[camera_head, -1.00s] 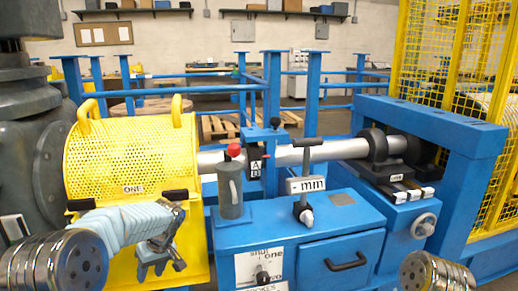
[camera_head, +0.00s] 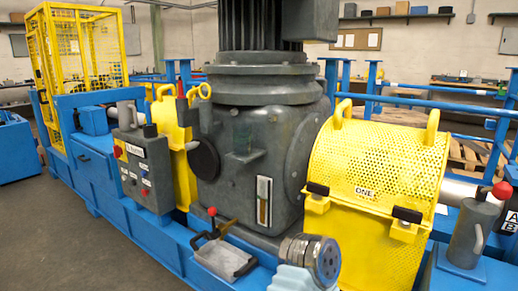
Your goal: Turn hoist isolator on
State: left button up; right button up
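A grey control box (camera_head: 146,180) stands on the blue frame at left in the head view. It has a red button (camera_head: 117,151), a white label too small to read surely, and several small controls on its face. I cannot tell whether one of these is the hoist isolator, and no switch position is readable.
A yellow perforated guard (camera_head: 372,165) labelled ONE covers the shaft right of the gearbox. A red-knobbed lever (camera_head: 212,213) rises beside a grey tray-like part (camera_head: 222,259) on the frame. A yellow mesh cage (camera_head: 75,48) stands at back left. Bare floor (camera_head: 60,245) lies at front left.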

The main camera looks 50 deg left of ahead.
aim_at(118, 151)
jog(key=u, duration=1.6)
jog(key=i+j+u, duration=0.1)
jog(key=j+u, duration=0.2)
jog(key=i+j+u, duration=0.25)
jog(key=j, duration=0.25)
jog(key=i+j+u, duration=0.15)
jog(key=j+u, duration=0.15)
jog(key=j, duration=0.1)
